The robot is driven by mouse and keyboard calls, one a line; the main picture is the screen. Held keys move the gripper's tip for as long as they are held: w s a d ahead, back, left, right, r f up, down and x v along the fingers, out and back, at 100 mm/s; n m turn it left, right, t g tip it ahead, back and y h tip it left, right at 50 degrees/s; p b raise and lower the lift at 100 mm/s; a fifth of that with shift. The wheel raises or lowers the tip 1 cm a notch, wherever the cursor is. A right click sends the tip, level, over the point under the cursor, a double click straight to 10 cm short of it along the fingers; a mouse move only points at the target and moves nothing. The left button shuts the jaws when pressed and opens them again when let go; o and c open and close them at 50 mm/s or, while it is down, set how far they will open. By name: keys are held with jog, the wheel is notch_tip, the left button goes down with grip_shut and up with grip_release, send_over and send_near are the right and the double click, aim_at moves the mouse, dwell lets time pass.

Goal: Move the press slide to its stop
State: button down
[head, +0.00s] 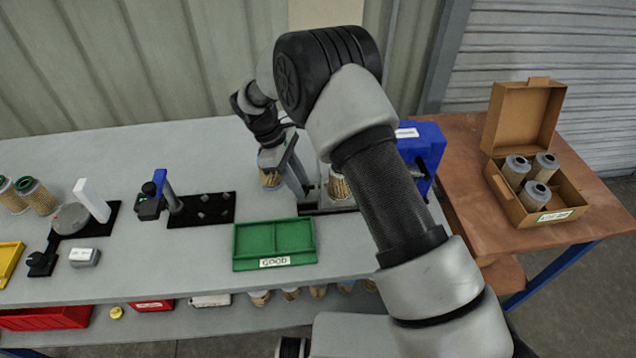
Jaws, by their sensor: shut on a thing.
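The press (421,150) is a blue machine at the right end of the bench, mostly hidden behind my arm. My gripper (298,178) reaches down at the left end of the track and is shut, apparently on the press slide; the grip itself is too small to make out. A tan pleated cartridge (339,187) stands by the track, right of my gripper. Another cartridge (270,178) shows just left of my gripper.
A green tray marked GOOD (274,244) lies empty in front. A black fixture with a blue-topped post (165,192) stands left. A cardboard box (551,205) holds grey-capped cartridges on the brown table (470,190). Bare bench lies behind the fixture.

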jog(key=shift+a, duration=0.3)
jog(key=c, duration=1.5)
grip_release()
jog(key=shift+o, duration=0.2)
jog(key=shift+r, duration=0.1)
jog(key=shift+a+r, duration=0.1)
jog(key=shift+r, duration=0.25)
jog(key=v, duration=1.6)
jog(key=shift+r, duration=0.3)
